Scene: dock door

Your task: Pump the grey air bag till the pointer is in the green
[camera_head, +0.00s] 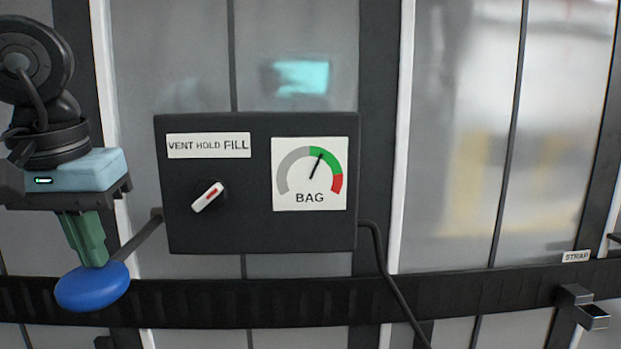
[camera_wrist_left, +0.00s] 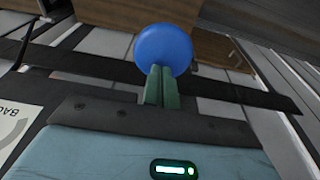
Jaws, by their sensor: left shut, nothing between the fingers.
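A black panel (camera_head: 262,240) carries a BAG gauge (camera_head: 310,175). The gauge pointer leans slightly right of vertical, in the lower part of the green band, clear of the red. A white selector knob (camera_head: 208,197) with a red mark points up and right, toward FILL on its VENT HOLD FILL label (camera_head: 208,145). A lever with a blue ball (camera_head: 92,288) comes from the panel's left side. My left gripper (camera_head: 97,262) is shut and empty, its green fingertips at the top of the ball; contact is unclear. The wrist view shows the ball (camera_wrist_left: 163,48) at the fingertips. The grey bag and right gripper are unseen.
A dark strap-like band (camera_head: 250,304) runs across below the panel. A black cable (camera_head: 385,270) drops from the panel's right side. A metal bracket (camera_head: 580,305) and a STRAP label (camera_head: 576,257) are at the right. The pale wall between is clear.

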